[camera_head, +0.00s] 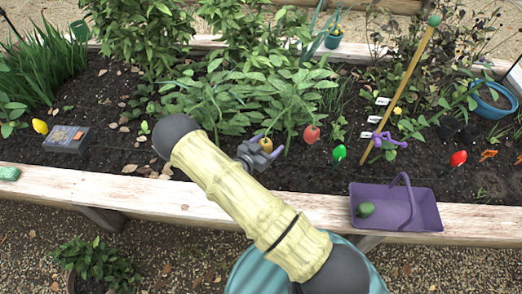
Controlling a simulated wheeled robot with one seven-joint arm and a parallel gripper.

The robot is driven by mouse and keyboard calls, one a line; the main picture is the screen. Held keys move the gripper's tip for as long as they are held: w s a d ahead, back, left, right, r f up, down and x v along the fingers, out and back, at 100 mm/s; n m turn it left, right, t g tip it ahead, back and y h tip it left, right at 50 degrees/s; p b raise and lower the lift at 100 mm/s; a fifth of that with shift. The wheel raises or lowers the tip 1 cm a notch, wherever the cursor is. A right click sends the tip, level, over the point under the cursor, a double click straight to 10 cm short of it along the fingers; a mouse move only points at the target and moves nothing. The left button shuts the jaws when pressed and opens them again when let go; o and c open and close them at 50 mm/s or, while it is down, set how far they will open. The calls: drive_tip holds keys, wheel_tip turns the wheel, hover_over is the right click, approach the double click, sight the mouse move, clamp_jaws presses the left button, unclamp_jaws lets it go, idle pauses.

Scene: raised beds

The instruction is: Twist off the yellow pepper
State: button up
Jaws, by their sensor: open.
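My gripper (260,154) is over the soil in the middle of the raised bed, its jaws open. A yellow-orange pepper (266,144) shows right at the fingers, below the leaves of a green plant (285,95). I cannot tell whether the fingers touch it, and its stem is hard to make out. A brighter yellow fruit (39,126) lies on the soil far to the left, well away from my gripper. An orange-red pepper (311,133) is just right of my gripper.
A purple basket (425,210) holding a green fruit (366,209) sits on the wooden front edge (130,190). A leaning yellow stake (407,80), green (339,153) and red (458,158) items stand to the right. A grey box (67,138) lies left.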

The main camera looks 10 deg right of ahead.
drive_tip(key=shift+w+d, duration=0.15)
drive_tip(key=c, duration=1.2)
drive_tip(key=shift+m, duration=0.3)
drive_tip(key=shift+f+m+b, duration=0.1)
drive_tip(key=shift+m+b, duration=0.3)
drive_tip(key=shift+m, duration=0.4)
drive_tip(key=shift+m, duration=0.5)
drive_tip(key=shift+m+b, duration=0.5)
drive_tip(key=shift+m, duration=0.1)
